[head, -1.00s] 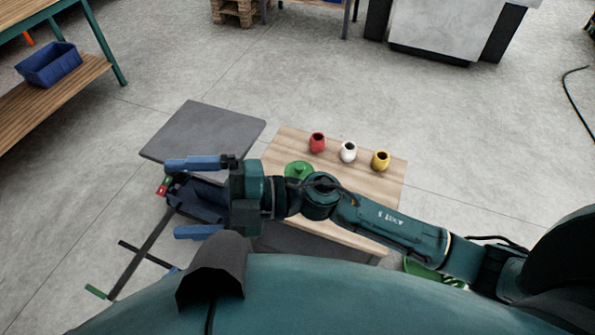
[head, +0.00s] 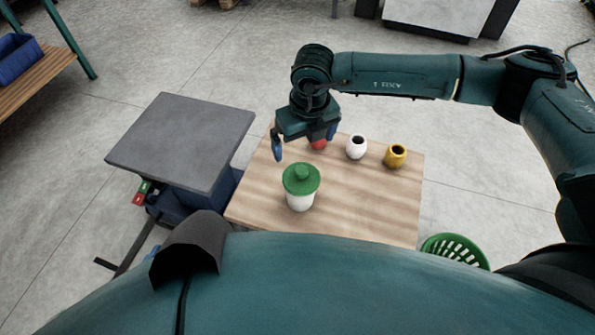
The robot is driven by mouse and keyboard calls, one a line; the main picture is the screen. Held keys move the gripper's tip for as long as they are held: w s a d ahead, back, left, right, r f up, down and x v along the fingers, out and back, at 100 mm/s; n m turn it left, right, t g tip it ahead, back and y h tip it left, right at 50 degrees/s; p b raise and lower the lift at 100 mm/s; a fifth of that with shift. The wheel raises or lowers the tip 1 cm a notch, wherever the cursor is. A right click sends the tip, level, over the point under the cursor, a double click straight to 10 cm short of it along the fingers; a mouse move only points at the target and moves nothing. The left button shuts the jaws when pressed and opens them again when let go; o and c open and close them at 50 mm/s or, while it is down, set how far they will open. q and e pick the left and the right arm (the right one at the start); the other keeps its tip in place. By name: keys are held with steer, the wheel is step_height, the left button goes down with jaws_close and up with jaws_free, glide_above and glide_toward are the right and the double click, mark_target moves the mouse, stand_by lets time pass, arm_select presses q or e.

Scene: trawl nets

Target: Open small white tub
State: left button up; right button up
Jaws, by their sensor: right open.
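The small white tub (head: 300,201) stands upright near the front left of the wooden table. Its green lid (head: 301,178), with a round knob on top, sits on it. My right gripper (head: 305,147) points down above the table, just beyond the tub in the picture. Its blue fingers are apart and nothing shows between them gripped. It appears clear of the lid. My left gripper is out of view.
A red pot (head: 319,144) is partly hidden by my right gripper. A white pot (head: 356,147) and a yellow pot (head: 396,156) stand to its right on the wooden table (head: 370,205). A grey-topped stand (head: 185,140) is at left, a green basket (head: 455,249) at lower right.

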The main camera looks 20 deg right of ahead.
glide_above(302, 170)
steer(key=f, duration=0.6)
steer(key=shift+s, duration=0.35)
steer(key=f, duration=0.6)
steer(key=shift+w+f+b, duration=0.2)
steer(key=shift+w+b, duration=0.15)
steer(key=shift+w, duration=0.05)
steer(key=c, duration=0.9)
steer(key=shift+o, duration=0.2)
steer(key=shift+r, duration=0.15)
